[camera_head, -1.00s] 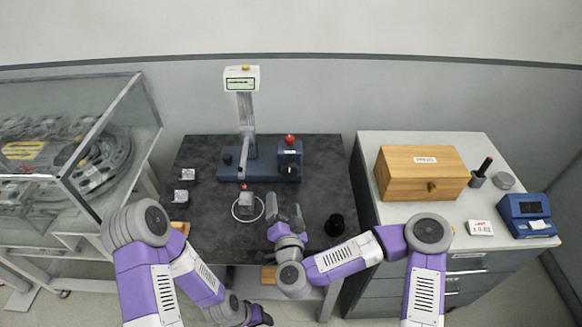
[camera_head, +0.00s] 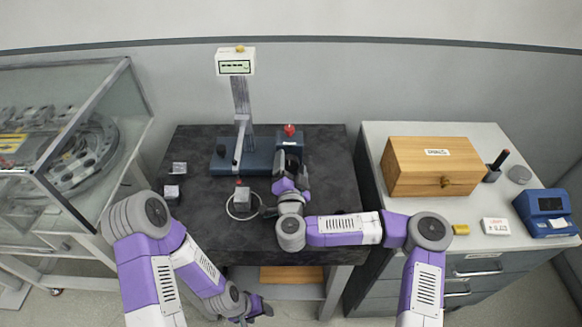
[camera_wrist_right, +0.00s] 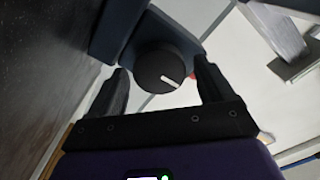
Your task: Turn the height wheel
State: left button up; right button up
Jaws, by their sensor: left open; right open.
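The instrument stand has a dark blue base (camera_head: 222,166), a tilted column (camera_head: 241,98) and a display head (camera_head: 235,62) on top. A black knob (camera_head: 221,151) is on the base's left side. A blue box (camera_head: 290,142) with a red button (camera_head: 290,130) stands at its right. My right gripper (camera_head: 292,166) is open at the front of that box. In the right wrist view, a round black knob (camera_wrist_right: 160,72) with a white mark lies between the open fingers, with no clear contact. My left gripper (camera_head: 262,306) is open, low in front of the dark table.
A metal block (camera_head: 242,200) and a white ring (camera_head: 231,213) are on the dark table (camera_head: 325,190), with small blocks (camera_head: 172,188) at left. A glass case (camera_head: 60,150) stands left. A wooden box (camera_head: 410,180) and a blue device (camera_head: 545,215) are on the right cabinet.

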jog(key=c, duration=1)
jog(key=shift+r+m+p, duration=0.15)
jog(key=shift+m+p, duration=0.65)
jog(key=shift+p, duration=0.2)
jog(key=shift+c, duration=0.2)
jog(key=shift+m, duration=0.7)
jog(key=shift+f+m+b, duration=0.2)
jog(key=shift+m+b, duration=0.05)
jog(key=shift+m, duration=0.85)
jog(key=shift+f+m+b, duration=0.15)
jog(key=shift+m+b, duration=0.05)
jog(key=shift+m, duration=0.9)
jog(key=o, duration=1)
jog(key=shift+o, duration=0.2)
